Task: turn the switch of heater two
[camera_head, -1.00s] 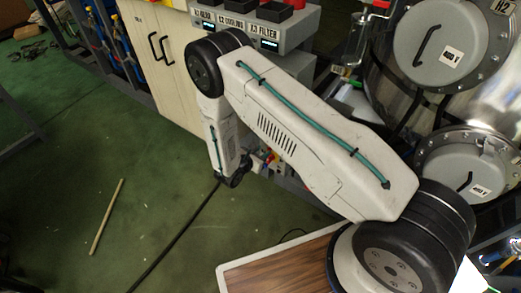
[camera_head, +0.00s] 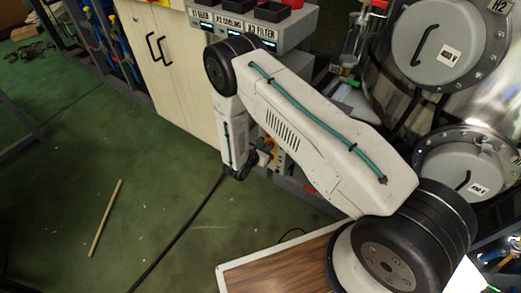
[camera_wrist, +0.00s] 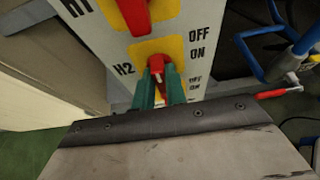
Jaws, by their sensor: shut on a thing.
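The heater two switch is a red knob (camera_wrist: 156,63) on a yellow plate beside the label H2 in the wrist view. The words OFF and ON stand to the right of it, OFF above ON. The green fingers of my gripper (camera_wrist: 159,84) are shut on the knob, one on each side, and hide its lower part. I cannot tell exactly which way the knob points. In the head view my gripper (camera_head: 262,156) is at the small switch panel (camera_head: 276,160), partly hidden by my arm.
Another red switch (camera_wrist: 134,14), by the label H1, sits just above on the same panel. Blue pipes (camera_wrist: 277,55) and a red-handled lever (camera_wrist: 280,92) are to the right. In the head view a pale cabinet (camera_head: 172,75) stands to the left, and steel vessels (camera_head: 447,95) fill the right.

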